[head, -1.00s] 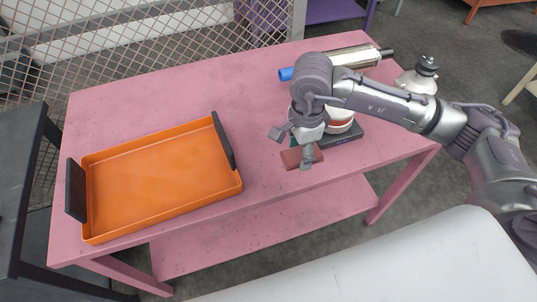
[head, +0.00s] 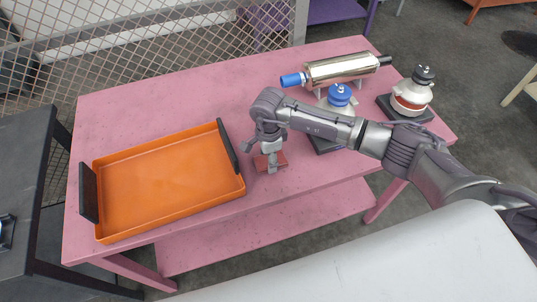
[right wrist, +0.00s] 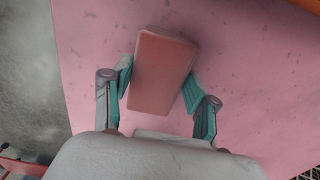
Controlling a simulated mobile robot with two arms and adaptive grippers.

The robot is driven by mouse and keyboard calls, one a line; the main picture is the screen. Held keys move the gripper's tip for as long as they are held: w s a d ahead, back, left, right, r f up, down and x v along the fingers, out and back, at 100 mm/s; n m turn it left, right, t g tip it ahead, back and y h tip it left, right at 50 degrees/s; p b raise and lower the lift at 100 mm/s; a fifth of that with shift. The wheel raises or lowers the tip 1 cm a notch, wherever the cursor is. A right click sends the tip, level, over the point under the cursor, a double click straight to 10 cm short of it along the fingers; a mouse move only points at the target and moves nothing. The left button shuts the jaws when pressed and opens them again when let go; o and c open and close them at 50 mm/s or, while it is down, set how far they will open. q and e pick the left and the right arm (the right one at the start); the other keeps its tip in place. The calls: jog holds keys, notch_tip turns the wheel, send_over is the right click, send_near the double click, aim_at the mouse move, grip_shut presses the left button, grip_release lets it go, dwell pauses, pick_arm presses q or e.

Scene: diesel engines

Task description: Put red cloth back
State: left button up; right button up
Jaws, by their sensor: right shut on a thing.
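The red cloth (head: 271,161) is a folded, block-like pad just right of the orange tray, at the front part of the pink table. My right gripper (head: 261,158) is shut on it from above. In the right wrist view the cloth (right wrist: 162,72) sits between the two teal-padded fingers. The cloth is very low over the pink top; I cannot tell whether it touches it. My left gripper is not in view.
The orange tray (head: 170,184) with black handles is empty on the left of the pink table (head: 185,95). A metal cylinder (head: 340,68) with a blue end lies at the back. A blue-capped part (head: 339,96) and a dark-capped part (head: 412,92) stand on dark bases at the right.

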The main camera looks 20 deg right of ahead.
jog(key=shift+f, duration=0.15)
jog(key=o, duration=1.1)
jog(key=shift+r, duration=0.35)
notch_tip(320, 180, up, 12)
jog(key=b, duration=0.3)
jog(key=shift+f+b, duration=0.15)
jog(key=shift+b, duration=0.25)
